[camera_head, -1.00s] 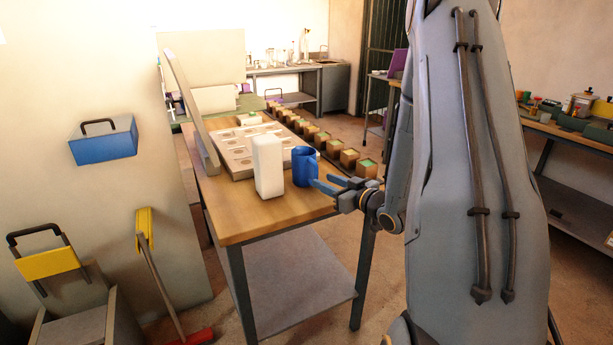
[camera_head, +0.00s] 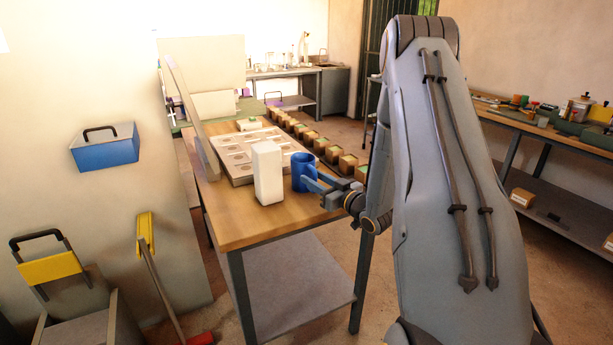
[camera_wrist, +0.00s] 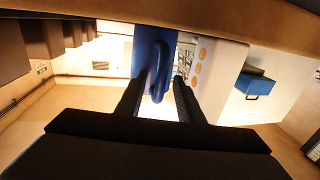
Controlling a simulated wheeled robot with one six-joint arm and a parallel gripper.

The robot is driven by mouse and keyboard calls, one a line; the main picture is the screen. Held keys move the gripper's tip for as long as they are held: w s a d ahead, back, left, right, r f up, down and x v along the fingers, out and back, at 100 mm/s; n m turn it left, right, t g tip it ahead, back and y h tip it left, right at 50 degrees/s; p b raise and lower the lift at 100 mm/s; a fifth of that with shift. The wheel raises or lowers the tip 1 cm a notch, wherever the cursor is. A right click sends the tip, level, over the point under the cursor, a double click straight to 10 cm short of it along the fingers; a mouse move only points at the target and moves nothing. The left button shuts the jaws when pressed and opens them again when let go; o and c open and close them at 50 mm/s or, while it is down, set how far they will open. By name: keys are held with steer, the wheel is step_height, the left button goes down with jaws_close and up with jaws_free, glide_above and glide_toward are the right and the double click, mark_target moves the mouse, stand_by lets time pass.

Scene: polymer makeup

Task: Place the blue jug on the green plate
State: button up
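The blue jug (camera_head: 301,167) stands upright on the wooden table, just right of a white block-shaped container. My gripper (camera_head: 316,184) is low at its right side. In the wrist view, the jug (camera_wrist: 147,45) appears beyond the open fingers (camera_wrist: 157,84), with its handle between them. The fingers are apart, with gaps beside the handle, and I see no firm grip.
The white container (camera_head: 267,172) stands close left of the jug. A pale board with round recesses (camera_head: 240,152) lies behind. Several small boxes (camera_head: 322,146) line the table's right side. The front of the table top (camera_head: 235,225) is bare.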

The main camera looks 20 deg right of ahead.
jaws_close()
stand_by(0.3)
